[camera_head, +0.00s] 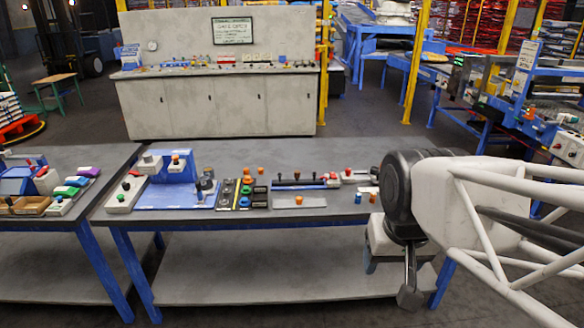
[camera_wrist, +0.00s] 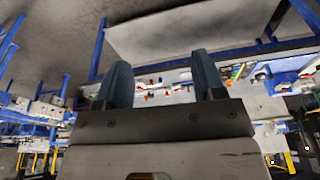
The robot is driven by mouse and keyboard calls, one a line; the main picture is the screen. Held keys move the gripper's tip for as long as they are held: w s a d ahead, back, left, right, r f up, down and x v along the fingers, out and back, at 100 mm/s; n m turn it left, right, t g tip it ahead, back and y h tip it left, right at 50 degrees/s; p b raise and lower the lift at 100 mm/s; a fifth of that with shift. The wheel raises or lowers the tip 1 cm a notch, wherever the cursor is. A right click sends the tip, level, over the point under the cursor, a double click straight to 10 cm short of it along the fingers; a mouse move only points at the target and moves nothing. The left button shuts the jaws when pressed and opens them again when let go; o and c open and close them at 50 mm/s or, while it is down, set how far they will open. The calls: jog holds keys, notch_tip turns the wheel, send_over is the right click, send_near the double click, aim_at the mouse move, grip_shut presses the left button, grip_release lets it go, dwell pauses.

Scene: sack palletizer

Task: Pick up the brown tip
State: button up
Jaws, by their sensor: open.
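I cannot single out a brown tip for certain in either view. Small orange-brown knobs (camera_head: 248,171) stand on a panel at the middle of the grey worktable (camera_head: 300,219), and another orange knob (camera_head: 299,200) sits on a grey plate near its front edge. My gripper (camera_head: 411,296) hangs at the right, in front of the table and below its top, apart from all the parts. In the wrist view my gripper (camera_wrist: 162,72) shows two separated fingers with nothing between them. That view is tilted, and the parts beyond are too small to tell.
A blue fixture (camera_head: 178,168) stands on the worktable's left part. A second table (camera_head: 40,240) with coloured blocks and a brown tray (camera_head: 30,205) is at the far left. A long grey cabinet (camera_head: 215,105) stands behind, across an open floor. Bare tabletop lies along the front edge.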

jog(key=w+a+r+m, duration=0.1)
jog(key=w+r+m, duration=0.15)
jog(key=w, duration=0.75)
jog(key=w+r+m, duration=0.2)
jog(key=w+r, duration=0.1)
jog(key=w, duration=0.8)
jog(key=m+g, duration=0.3)
jog(key=m, duration=1)
send_over(297, 172)
jog(key=shift+n, duration=0.25)
notch_tip(297, 172, down, 24)
jog(key=shift+f, duration=0.25)
jog(key=shift+w+f, duration=0.25)
jog(key=shift+f, duration=1.3)
jog(key=shift+s+f, duration=0.1)
jog(key=shift+f, duration=2.5)
